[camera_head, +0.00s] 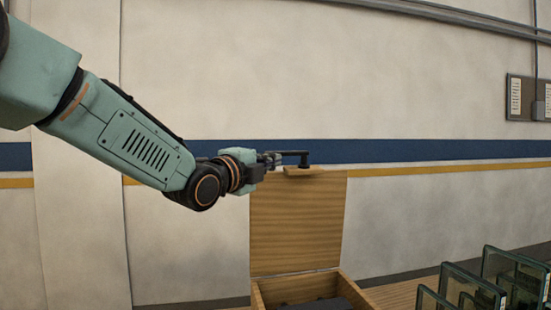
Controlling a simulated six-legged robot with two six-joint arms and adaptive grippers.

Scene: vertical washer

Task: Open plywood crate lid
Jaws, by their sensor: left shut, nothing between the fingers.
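The plywood crate (342,276) stands at the bottom middle, its lower part cut off by the frame edge. Its lid (297,225) is raised about upright at the back of the opening. A light wooden block with a black handle (303,160) sits at the lid's top edge. My left gripper (278,157) is shut at the left end of the handle, with nothing between its fingers. Whether the fingers touch the handle is hard to tell. Something dark lies inside the crate. My right gripper is not in view.
Several glass panes in dark frames (466,285) stand at the lower right, to the right of the crate. A wall (430,215) with a blue and yellow stripe is behind. The space above the panes is clear.

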